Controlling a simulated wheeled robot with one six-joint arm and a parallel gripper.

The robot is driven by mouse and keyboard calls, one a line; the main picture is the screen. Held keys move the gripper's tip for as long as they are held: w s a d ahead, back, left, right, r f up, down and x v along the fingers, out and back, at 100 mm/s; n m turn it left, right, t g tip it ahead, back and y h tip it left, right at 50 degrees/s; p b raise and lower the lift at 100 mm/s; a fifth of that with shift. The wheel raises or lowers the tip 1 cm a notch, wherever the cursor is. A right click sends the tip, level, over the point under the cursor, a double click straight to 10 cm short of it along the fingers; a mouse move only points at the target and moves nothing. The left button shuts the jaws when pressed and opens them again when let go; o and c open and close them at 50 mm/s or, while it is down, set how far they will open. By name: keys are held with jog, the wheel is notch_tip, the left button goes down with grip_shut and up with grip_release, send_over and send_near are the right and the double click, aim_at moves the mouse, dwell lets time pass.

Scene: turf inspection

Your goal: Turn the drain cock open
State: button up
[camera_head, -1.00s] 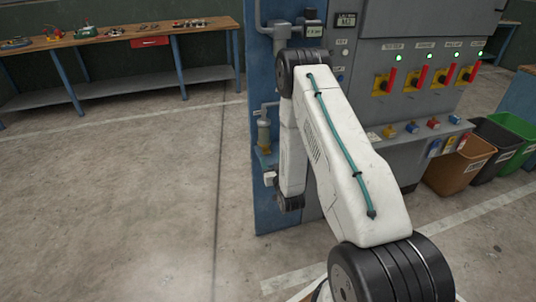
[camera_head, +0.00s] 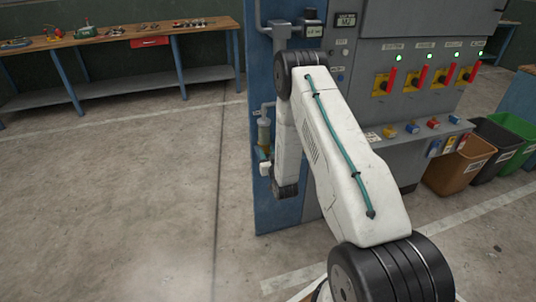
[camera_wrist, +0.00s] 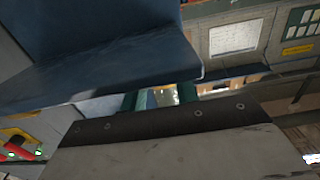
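A small filter unit (camera_head: 264,131) with an amber bowl is mounted on the left side of the blue cabinet in the head view. The drain cock itself cannot be made out; the area under the bowl is partly hidden by my gripper. My gripper (camera_head: 263,153), with teal fingers, is just below the bowl. In the wrist view the teal fingertips of my gripper (camera_wrist: 160,97) stand apart. A small pale yellowish patch shows between them, too small to identify. I cannot tell whether the fingers touch anything.
The blue cabinet side (camera_head: 275,212) is close beside my arm. A grey panel with several red-handled switches (camera_head: 421,77) stands to the right. A workbench (camera_head: 120,38) is at the back left. Bins (camera_head: 459,166) stand at the right. The floor at left is clear.

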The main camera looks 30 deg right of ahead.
jog(key=m, duration=0.4)
jog(key=shift+d+m, duration=0.1)
jog(key=shift+m, duration=0.2)
jog(key=o, duration=1)
jog(key=shift+c, duration=0.2)
jog(key=v, duration=0.8)
